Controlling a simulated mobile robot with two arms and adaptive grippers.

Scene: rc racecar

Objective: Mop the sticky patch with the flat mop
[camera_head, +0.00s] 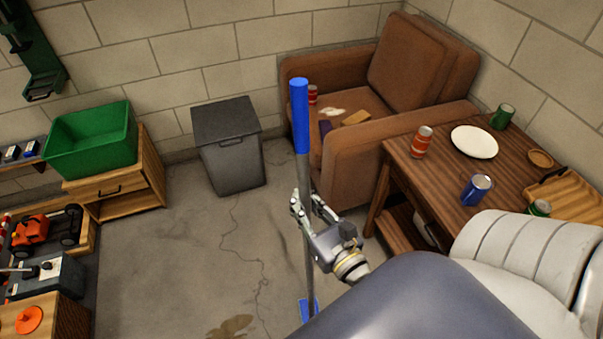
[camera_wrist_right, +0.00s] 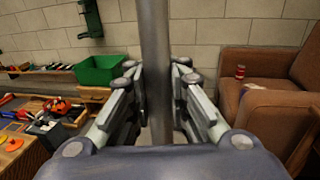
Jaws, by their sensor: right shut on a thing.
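The flat mop (camera_head: 300,118) stands nearly upright, with a blue grip at the top, a grey pole and a blue head low down. My right gripper (camera_head: 308,207) is shut on the mop's pole. In the right wrist view, the pole (camera_wrist_right: 155,60) runs between the two fingers (camera_wrist_right: 158,100). The mop head (camera_head: 306,308) is partly hidden by my right arm, and I cannot tell whether it touches the floor. The brownish sticky patch (camera_head: 231,327) lies on the floor at the bottom edge, left of the mop head. My left gripper is not in view.
A grey bin (camera_head: 230,150) stands by the back wall. A brown armchair (camera_head: 350,165) and a wooden table (camera_head: 420,185) with cans and a plate are at right. A green crate (camera_head: 92,140) and workbench are at left. The concrete floor (camera_head: 175,255) between is clear.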

